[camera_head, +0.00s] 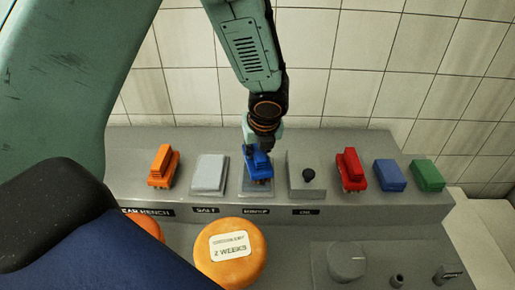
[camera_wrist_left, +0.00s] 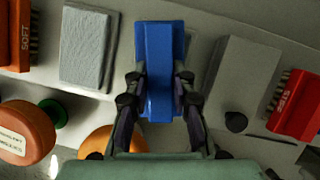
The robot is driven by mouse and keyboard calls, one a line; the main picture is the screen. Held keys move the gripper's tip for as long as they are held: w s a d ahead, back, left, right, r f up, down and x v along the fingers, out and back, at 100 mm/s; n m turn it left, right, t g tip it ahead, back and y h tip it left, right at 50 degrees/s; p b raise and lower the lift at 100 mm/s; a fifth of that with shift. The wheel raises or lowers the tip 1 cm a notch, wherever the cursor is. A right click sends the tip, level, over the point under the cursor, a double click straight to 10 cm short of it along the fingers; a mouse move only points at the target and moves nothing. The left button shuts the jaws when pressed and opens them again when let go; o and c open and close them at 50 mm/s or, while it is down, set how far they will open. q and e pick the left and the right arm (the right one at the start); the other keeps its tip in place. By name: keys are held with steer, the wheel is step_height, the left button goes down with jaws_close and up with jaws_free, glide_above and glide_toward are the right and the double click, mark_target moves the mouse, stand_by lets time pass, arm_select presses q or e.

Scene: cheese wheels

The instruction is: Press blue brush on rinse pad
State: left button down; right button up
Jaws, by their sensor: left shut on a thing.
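The blue brush (camera_head: 257,160) is held upright in my left gripper (camera_head: 262,148), whose fingers are closed on its two sides. In the left wrist view the blue brush (camera_wrist_left: 160,70) sits between the fingers of the gripper (camera_wrist_left: 158,98). The brush is over the grey pad (camera_head: 256,189) behind a small label that I cannot read for certain. Its bristles appear to be at the pad's surface, but contact is hard to tell. The brush covers most of that pad in both views. My right gripper is not in view.
A pale pad (camera_head: 209,174) lies left of the brush, and a grey block with a black knob (camera_head: 308,174) right. An orange brush (camera_head: 163,167), red brush (camera_head: 351,170), blue block (camera_head: 389,175) and green block (camera_head: 427,175) share the ledge. An orange cheese wheel (camera_head: 231,254) stands in front.

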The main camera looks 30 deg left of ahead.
arm_select(q)
steer(key=shift+f, duration=0.1)
steer(key=shift+s, duration=0.1)
steer(key=shift+f+b, duration=0.25)
steer(key=shift+b, duration=0.05)
stand_by(0.6)
steer(key=shift+f, duration=0.15)
stand_by(0.9)
steer(key=shift+s, duration=0.1)
